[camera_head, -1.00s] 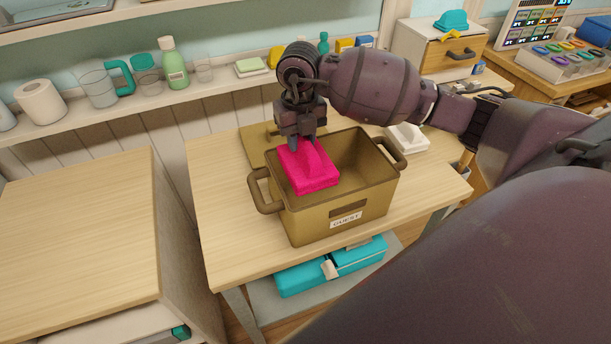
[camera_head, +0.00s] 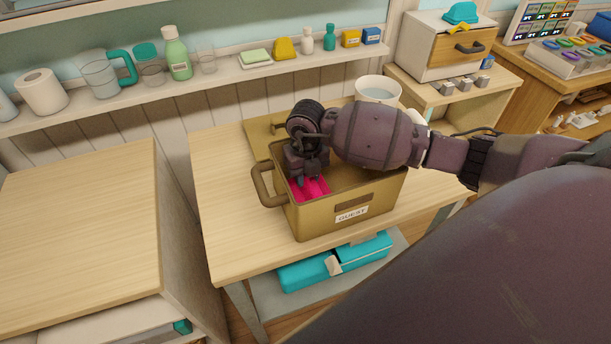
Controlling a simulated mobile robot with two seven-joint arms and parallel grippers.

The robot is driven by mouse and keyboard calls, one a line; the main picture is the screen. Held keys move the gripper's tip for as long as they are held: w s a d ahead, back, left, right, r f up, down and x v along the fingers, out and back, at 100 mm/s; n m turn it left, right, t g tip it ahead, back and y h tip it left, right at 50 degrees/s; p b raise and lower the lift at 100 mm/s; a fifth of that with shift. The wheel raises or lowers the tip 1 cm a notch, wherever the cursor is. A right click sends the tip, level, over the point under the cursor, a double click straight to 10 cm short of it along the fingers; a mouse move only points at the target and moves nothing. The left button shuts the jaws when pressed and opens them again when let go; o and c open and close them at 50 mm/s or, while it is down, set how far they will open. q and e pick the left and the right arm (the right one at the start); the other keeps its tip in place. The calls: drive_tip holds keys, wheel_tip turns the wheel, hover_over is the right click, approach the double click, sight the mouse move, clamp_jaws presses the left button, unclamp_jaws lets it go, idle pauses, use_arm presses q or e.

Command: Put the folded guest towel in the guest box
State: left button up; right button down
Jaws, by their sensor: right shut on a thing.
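The guest box (camera_head: 345,222) is a tan open bin with side handles and a front label reading GUEST. It stands on a light wooden table. The folded guest towel (camera_head: 312,188) is bright pink and sits down inside the box's left part, below the rim. My right gripper (camera_head: 309,179) reaches down into the box from above and is shut on the towel. The gripper and the box's front wall hide much of the towel. I cannot tell whether the towel touches the box floor. My left gripper is not in view.
A tan lid-like panel (camera_head: 262,133) lies behind the box. A white pot (camera_head: 378,89) stands behind my right arm. A teal case (camera_head: 335,263) lies on the shelf below. The table is clear left of the box (camera_head: 225,200). A wall shelf (camera_head: 225,80) holds bottles and cups.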

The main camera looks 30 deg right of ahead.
drive_tip(key=shift+f, duration=0.15)
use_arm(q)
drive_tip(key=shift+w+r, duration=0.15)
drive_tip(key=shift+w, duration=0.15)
use_arm(e)
drive_tip(key=shift+f, duration=0.15)
drive_tip(key=c, duration=0.9)
unclamp_jaws()
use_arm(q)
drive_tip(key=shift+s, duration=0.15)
